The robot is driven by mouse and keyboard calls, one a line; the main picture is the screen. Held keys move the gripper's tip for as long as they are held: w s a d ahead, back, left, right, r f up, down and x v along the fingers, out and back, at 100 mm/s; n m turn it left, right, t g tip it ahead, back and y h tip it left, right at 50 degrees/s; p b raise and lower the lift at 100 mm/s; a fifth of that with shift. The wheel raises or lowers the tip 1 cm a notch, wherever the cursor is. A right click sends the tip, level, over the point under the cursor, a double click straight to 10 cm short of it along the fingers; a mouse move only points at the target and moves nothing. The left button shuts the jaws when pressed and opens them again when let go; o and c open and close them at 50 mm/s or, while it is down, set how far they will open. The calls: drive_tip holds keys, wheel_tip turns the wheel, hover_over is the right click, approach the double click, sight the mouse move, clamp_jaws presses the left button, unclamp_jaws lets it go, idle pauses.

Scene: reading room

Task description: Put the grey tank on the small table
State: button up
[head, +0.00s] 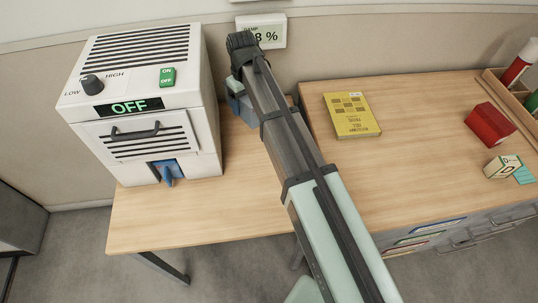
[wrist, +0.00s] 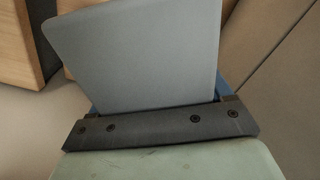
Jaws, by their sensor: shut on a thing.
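The grey tank (head: 244,106) shows only in part in the head view, behind my arm at the back of the small table (head: 190,218). Its blue-grey flat side (wrist: 140,50) fills the upper middle of the wrist view, with a blue edge beside it. My gripper (head: 238,86) is shut on the tank; it also shows in the wrist view (wrist: 160,108) as a dark bar across the tank's near end. My arm hides much of the tank, and I cannot tell whether its underside touches the tabletop.
A white machine (head: 150,105) reading OFF stands on the table's left, with a blue piece (head: 167,172) in its lower opening. To the right, a wooden-topped cabinet (head: 420,185) bears a yellow book (head: 351,115), a red block (head: 489,124) and a letter cube (head: 502,167). The table's front is clear.

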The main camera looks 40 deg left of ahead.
drive_tip(key=m, duration=0.5)
drive_tip(key=shift+w+a, duration=0.15)
drive_tip(key=shift+a, duration=0.05)
drive_tip(key=shift+f+m, duration=0.2)
drive_tip(key=shift+m, duration=0.3)
drive_tip(key=shift+f, duration=4.8)
drive_tip(key=shift+f, duration=0.1)
drive_tip(key=o, duration=1.1)
drive_tip(key=shift+c, duration=0.2)
wheel_tip(320, 180, up, 12)
drive_tip(key=shift+r, duration=0.1)
